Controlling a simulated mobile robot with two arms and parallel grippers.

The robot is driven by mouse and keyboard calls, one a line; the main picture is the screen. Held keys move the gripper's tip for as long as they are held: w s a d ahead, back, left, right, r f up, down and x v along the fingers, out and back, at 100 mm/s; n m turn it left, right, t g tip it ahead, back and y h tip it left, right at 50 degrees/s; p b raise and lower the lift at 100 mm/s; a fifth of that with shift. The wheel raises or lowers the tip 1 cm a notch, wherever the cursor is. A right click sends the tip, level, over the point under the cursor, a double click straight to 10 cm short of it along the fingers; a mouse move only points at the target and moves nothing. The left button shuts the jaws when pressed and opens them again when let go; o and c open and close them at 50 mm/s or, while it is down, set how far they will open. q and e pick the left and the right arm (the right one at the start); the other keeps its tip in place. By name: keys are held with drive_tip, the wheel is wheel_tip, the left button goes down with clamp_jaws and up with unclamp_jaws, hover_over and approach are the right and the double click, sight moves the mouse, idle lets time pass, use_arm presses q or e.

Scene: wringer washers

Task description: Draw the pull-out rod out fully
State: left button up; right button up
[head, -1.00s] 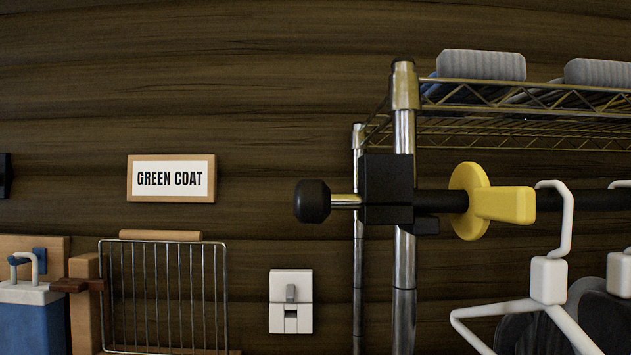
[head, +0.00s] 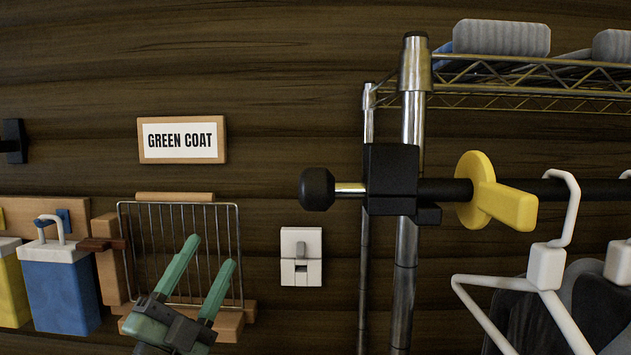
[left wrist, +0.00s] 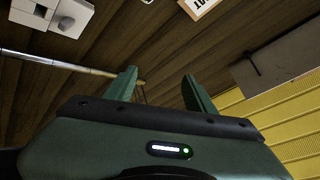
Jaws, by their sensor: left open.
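The pull-out rod shows in the head view as a round black knob (head: 317,189) on a short chrome shaft (head: 350,188). The shaft enters a black block (head: 391,180) on the chrome rack post, and only a short length is exposed. My left gripper (head: 211,250) has green fingers and is open and empty, below and to the left of the knob and well apart from it. In the left wrist view its two fingers (left wrist: 158,76) stand apart with nothing between them; the knob cannot be made out there. My right gripper is not in view.
A yellow disc with a lever (head: 495,198) sits on the black bar right of the block, with white hangers (head: 548,268) beyond. A white wall switch (head: 301,257) is below the knob. A wire rack (head: 140,250) is behind my left gripper.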

use_arm(q)
drive_tip(key=s+d+r+m+g+h, duration=0.3)
drive_tip(key=r+m+g+h, duration=0.3)
drive_tip(key=m+h, duration=0.3)
drive_tip(key=s+d+r+m+g+h, duration=0.25)
drive_tip(key=r+m+g+h, duration=0.4)
drive_tip(key=m, duration=0.35)
drive_tip(key=m+g+y, duration=0.4)
drive_tip(key=m+g, duration=0.9)
drive_tip(key=m, duration=0.4)
approach(316, 191)
drive_tip(key=w+d+r, duration=0.2)
drive_tip(key=shift+d, duration=0.4)
drive_tip(key=shift+m+t+y, duration=0.55)
drive_tip(key=shift+m+y, duration=0.05)
drive_tip(key=shift+y, duration=0.35)
drive_tip(key=d+p, duration=0.1)
drive_tip(key=d, duration=0.1)
drive_tip(key=d+p, duration=0.1)
drive_tip(key=d, duration=0.1)
drive_tip(key=d+p, duration=0.1)
drive_tip(key=d, duration=0.1)
drive_tip(key=shift+s+d+f, duration=0.15)
drive_tip(key=shift+s+d, duration=0.05)
drive_tip(key=shift+s, duration=0.15)
drive_tip(key=shift+d+f, duration=0.1)
drive_tip(key=shift+d, duration=0.2)
